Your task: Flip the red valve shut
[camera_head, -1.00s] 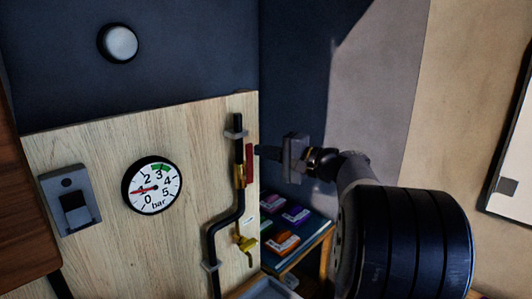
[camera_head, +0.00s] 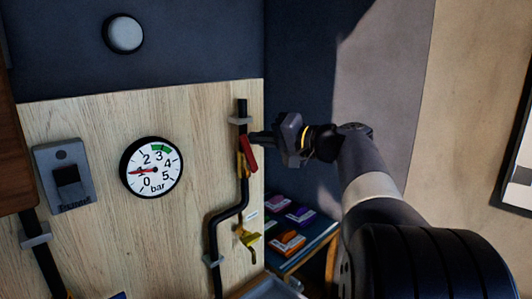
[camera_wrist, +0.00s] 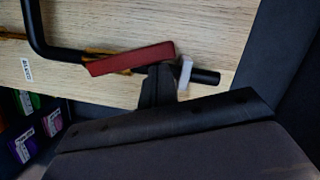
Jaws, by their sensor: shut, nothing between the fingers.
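The red valve handle (camera_head: 249,154) sits on a brass valve body on the black pipe (camera_head: 214,240) fixed to the wooden panel. In the head view the handle is tilted a little off the pipe's line, its upper end leaning left. In the wrist view the handle (camera_wrist: 132,58) lies slantwise over the pipe. My gripper (camera_head: 256,136) is shut and empty, its fingertips at the handle's upper end. In the wrist view the fingertips (camera_wrist: 157,80) are right beside the handle's end; whether they touch it is hard to tell.
A pressure gauge (camera_head: 152,168) and a grey switch box (camera_head: 66,176) are on the panel to the left. A pale pipe clip (camera_wrist: 185,72) sits close beside the fingertips. A brass tap (camera_head: 247,238) is below. Coloured boxes (camera_head: 287,243) lie on a shelf behind.

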